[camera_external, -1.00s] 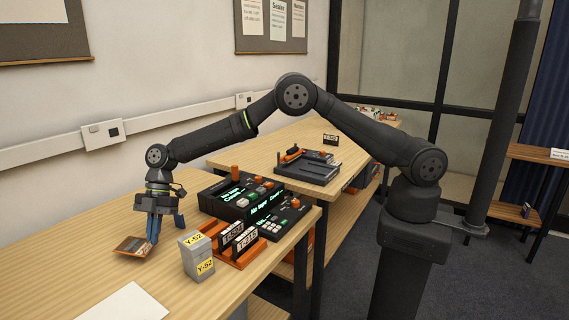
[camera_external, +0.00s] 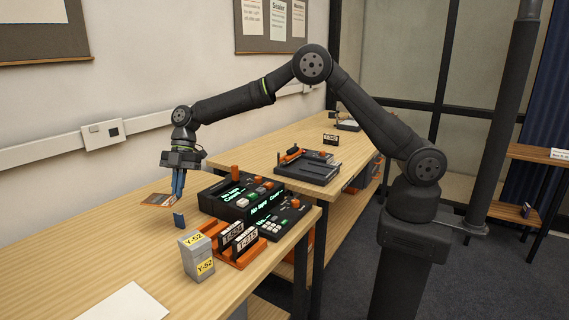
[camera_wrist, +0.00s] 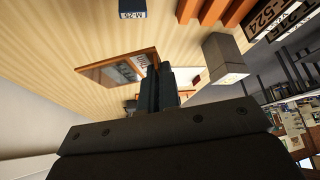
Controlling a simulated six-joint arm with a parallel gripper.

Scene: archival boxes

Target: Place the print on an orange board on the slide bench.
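The print on an orange board (camera_external: 157,201) is a thin panel with an orange edge, raised above the near wooden table in the external view. My gripper (camera_external: 177,194) is shut on one edge of it, with blue fingers pointing down. In the wrist view the print (camera_wrist: 112,69) sticks out left of the closed fingers (camera_wrist: 163,82), its brown face and a pale label visible. Which surface is the slide bench is not marked; a second wooden bench (camera_external: 245,147) runs along behind the near table.
A small dark blue box (camera_external: 179,220) stands below my gripper. A grey Y-52 box (camera_external: 197,257), an orange rack (camera_external: 238,257) with labelled black items and black devices (camera_external: 236,197) stand right of it. The far bench bears a black tray (camera_external: 308,171). A white sheet (camera_external: 124,303) lies in front.

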